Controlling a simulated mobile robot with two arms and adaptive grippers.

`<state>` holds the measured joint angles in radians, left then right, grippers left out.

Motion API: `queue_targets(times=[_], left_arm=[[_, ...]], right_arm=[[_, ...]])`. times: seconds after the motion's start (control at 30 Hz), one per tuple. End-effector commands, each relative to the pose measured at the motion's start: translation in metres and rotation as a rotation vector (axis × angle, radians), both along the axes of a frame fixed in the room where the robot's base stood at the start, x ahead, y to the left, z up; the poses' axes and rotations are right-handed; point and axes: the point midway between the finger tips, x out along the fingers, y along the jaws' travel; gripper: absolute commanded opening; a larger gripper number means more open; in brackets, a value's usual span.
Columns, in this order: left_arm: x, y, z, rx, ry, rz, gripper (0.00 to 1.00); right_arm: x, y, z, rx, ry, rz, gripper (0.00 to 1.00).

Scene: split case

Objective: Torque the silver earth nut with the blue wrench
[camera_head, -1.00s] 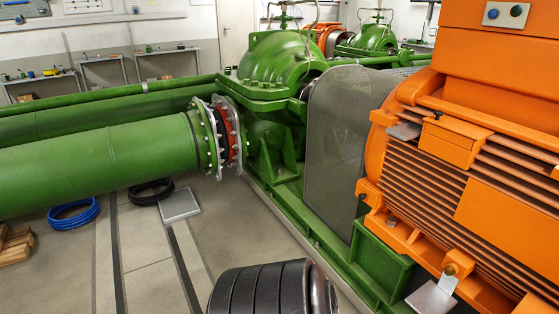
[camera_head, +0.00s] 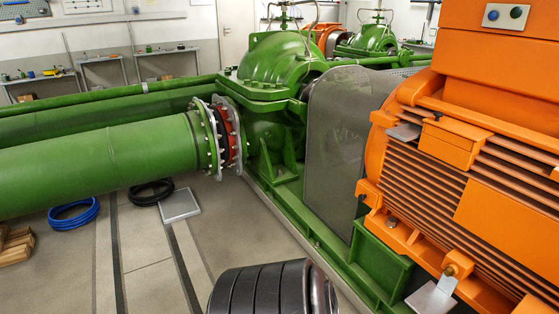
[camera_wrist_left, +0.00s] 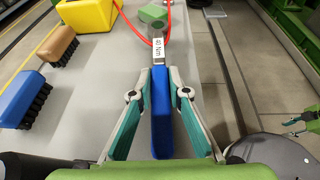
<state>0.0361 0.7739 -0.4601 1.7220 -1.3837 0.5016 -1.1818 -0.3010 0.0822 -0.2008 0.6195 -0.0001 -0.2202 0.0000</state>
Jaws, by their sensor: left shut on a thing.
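In the left wrist view my left gripper (camera_wrist_left: 161,92) is shut on the blue handle of the wrench (camera_wrist_left: 161,125). The wrench points up the picture, with a white label and a grey shaft beyond the fingertips. Its far end meets or passes a green block, and I cannot tell which. My right gripper (camera_wrist_left: 287,127) shows small at the right edge of that view, its teal fingers apart with nothing visible between them. Neither gripper is in the head view. I cannot make out the silver earth nut; the orange motor (camera_head: 520,205) has a brownish round fitting (camera_head: 450,270) near its foot.
Below the wrench is a grey surface (camera_wrist_left: 90,110) with a blue brush (camera_wrist_left: 25,98), a brown brush (camera_wrist_left: 57,46), a yellow container (camera_wrist_left: 88,12), a green block (camera_wrist_left: 153,15) and a red cable (camera_wrist_left: 132,30). A green pump (camera_head: 272,65) and a mesh guard (camera_head: 340,130) stand beside the motor.

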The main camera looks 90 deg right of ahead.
Motion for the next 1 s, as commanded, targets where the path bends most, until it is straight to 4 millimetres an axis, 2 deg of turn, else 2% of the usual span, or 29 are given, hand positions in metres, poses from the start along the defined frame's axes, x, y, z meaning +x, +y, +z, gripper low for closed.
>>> queue_targets(times=[0.1, 0.5, 0.87, 1.0], left_arm=[[0.001, 0.000, 0.017, 0.000, -0.004, 0.000, 0.00], [0.001, 0.000, 0.056, -0.002, -0.003, 0.000, 0.00], [0.000, 0.000, 0.057, -0.002, -0.003, 0.001, 0.00], [-0.005, 0.010, 0.071, 0.003, -0.004, 0.012, 0.00]], right_arm=[[0.000, 0.000, 0.014, 0.000, -0.001, 0.000, 0.33], [0.001, 0.001, 0.046, 0.001, -0.002, -0.001, 0.33], [0.001, 0.004, 0.047, 0.005, -0.002, -0.003, 0.33], [0.001, 0.004, 0.047, 0.004, -0.002, -0.003, 0.33]])
